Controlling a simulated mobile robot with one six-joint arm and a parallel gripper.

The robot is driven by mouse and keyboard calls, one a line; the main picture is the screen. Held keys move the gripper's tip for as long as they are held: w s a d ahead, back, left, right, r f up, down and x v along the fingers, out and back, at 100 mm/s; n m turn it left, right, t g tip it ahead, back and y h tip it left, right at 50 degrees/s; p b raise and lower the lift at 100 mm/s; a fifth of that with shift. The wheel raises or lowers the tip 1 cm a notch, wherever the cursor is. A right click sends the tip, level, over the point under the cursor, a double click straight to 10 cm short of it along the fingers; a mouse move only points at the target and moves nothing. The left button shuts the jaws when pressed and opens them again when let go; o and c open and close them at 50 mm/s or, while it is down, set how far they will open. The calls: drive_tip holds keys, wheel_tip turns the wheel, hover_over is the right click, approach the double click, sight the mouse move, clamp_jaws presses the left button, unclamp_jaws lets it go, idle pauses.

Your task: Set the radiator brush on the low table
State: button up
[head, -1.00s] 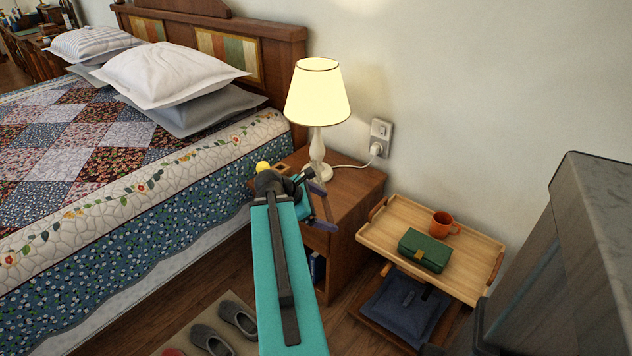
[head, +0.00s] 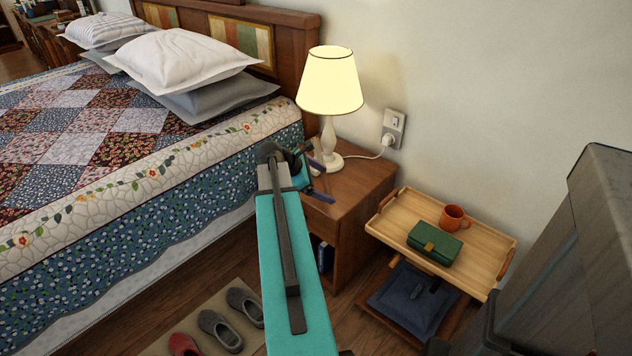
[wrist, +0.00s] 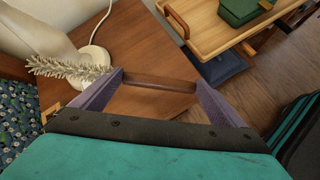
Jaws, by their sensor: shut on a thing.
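The radiator brush (wrist: 158,83) has pale grey bristles and a brown wooden handle. In the wrist view, my gripper (wrist: 160,84) is shut on the handle, with one purple finger at each end of it. The bristles stick out to the left. The brush is held over the nightstand area, close to the lamp base; I cannot tell the height. In the head view, my gripper (head: 317,180) is in front of the nightstand top, and the brush is not clearly visible. The low table (head: 400,237), with a light wooden tray-like top, stands to the right, apart from my gripper.
On the low table are a green box (head: 435,243) and an orange mug (head: 454,217). Its front left part is bare. A dark blue cushion (head: 412,300) lies below. A lit lamp (head: 330,82) stands on the nightstand (head: 362,190). The bed (head: 90,220) is left; shoes (head: 220,330) lie on a mat.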

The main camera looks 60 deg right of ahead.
drive_tip(key=shift+w+d+f, duration=0.15)
drive_tip(key=shift+w+d, duration=0.8)
drive_tip(key=shift+w, duration=0.1)
drive_tip(key=shift+w+d+f, duration=0.1)
drive_tip(key=shift+w+d, duration=0.85)
drive_tip(key=shift+w, duration=0.1)
drive_tip(key=shift+w+d+b, duration=0.3)
drive_tip(key=shift+w, duration=0.05)
drive_tip(key=shift+f+b, duration=0.35)
drive_tip(key=shift+f, duration=1.45)
drive_tip(key=shift+f, duration=0.1)
drive_tip(key=o, duration=1.1)
